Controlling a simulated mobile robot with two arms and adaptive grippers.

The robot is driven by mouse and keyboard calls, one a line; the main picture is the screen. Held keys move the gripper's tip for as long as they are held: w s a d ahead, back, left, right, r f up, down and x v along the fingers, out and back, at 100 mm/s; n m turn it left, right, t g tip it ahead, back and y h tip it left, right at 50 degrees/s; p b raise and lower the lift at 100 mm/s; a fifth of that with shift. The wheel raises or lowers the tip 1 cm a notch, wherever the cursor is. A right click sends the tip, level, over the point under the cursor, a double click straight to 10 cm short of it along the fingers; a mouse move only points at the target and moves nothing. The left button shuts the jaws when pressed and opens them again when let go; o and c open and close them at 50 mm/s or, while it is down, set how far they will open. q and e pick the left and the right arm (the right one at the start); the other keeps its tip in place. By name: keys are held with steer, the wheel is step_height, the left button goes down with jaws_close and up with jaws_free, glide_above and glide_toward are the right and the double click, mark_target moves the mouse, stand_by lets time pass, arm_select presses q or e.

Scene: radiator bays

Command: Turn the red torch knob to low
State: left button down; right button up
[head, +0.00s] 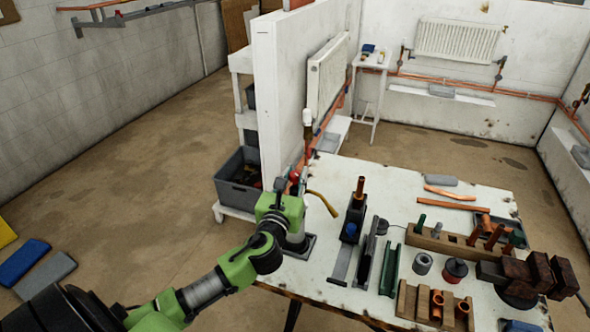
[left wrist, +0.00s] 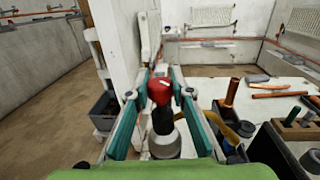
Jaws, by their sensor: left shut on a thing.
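The red torch knob (left wrist: 159,91) sits between the teal fingers of my left gripper (left wrist: 160,96) in the left wrist view, with a white mark on its top. My left gripper is shut on it. In the head view the knob (head: 295,175) is a small red spot just past my left gripper (head: 289,186), mostly hidden. The torch's bent brass tube (head: 322,203) sticks out to the right. Its grey base (head: 298,246) stands at the left edge of the white worktable. My right gripper is not in view.
The white worktable (head: 395,185) holds a wooden rack (head: 440,243) with copper pieces, a black tool with a blue knob (head: 351,228) and metal channels (head: 367,262). A white partition wall (head: 283,95) rises behind the torch. A dark crate (head: 238,180) stands left of the wall.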

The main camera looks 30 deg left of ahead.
arm_select(q)
steer(key=shift+n+g+y+p, duration=0.45)
steer(key=shift+n+y, duration=0.35)
steer(key=shift+y, duration=0.4)
steer(key=c, duration=1.8)
jaws_free()
steer(key=shift+o, duration=0.2)
steer(key=shift+s, duration=0.1)
steer(key=v, duration=1.2)
steer(key=shift+d+y, duration=0.15)
steer(key=shift+y, duration=0.15)
